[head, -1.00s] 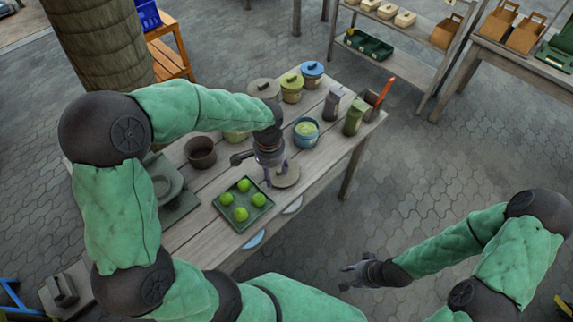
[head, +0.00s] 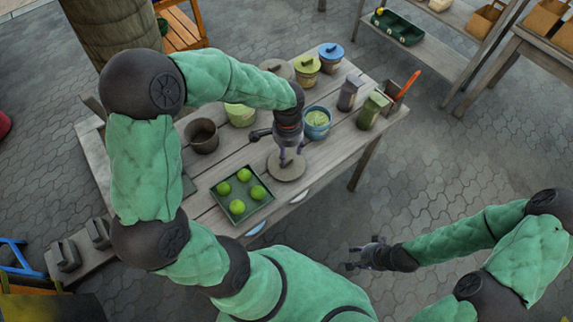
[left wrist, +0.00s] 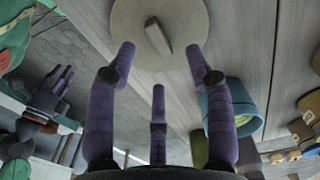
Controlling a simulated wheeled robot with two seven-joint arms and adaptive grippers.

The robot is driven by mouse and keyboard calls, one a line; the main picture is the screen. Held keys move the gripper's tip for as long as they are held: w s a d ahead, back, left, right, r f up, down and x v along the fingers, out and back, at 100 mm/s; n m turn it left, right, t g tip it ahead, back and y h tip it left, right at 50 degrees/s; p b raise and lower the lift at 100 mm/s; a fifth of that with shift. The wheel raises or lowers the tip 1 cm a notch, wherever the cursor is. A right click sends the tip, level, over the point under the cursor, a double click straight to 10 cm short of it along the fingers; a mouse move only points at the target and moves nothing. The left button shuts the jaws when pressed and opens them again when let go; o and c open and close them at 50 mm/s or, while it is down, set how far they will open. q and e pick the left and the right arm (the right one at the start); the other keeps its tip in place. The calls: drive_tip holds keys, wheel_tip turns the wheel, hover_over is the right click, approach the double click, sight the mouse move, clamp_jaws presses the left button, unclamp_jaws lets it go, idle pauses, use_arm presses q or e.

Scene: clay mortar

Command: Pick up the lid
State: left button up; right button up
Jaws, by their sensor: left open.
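A loose round beige lid (head: 297,172) with a bar-shaped knob lies flat on the wooden table near its front edge. In the left wrist view the lid (left wrist: 180,14) is at the top middle, its knob just beyond my fingertips. My left gripper (head: 287,160) points down over the lid in the head view and hides part of it. Its three purple fingers are spread and empty in the left wrist view (left wrist: 160,62). My right gripper (head: 355,257) is off the table at the lower right, its fingers spread and empty.
A green tray (head: 226,207) with several green balls lies left of the lid. A blue open pot (head: 316,124) with green contents stands behind right. A brown pot (head: 202,136) and lidded pots (head: 305,70) stand further back. A green container (head: 372,109) stands right.

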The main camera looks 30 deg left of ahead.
sight(287, 161)
use_arm(q)
drive_tip(key=f, duration=0.1)
drive_tip(key=f+b, duration=0.1)
drive_tip(key=f, duration=0.1)
drive_tip(key=f+b, duration=0.1)
drive_tip(key=shift+s+f, duration=0.15)
drive_tip(key=shift+s, duration=0.15)
drive_tip(key=shift+f+b, duration=0.3)
drive_tip(key=shift+f, duration=0.05)
clamp_jaws()
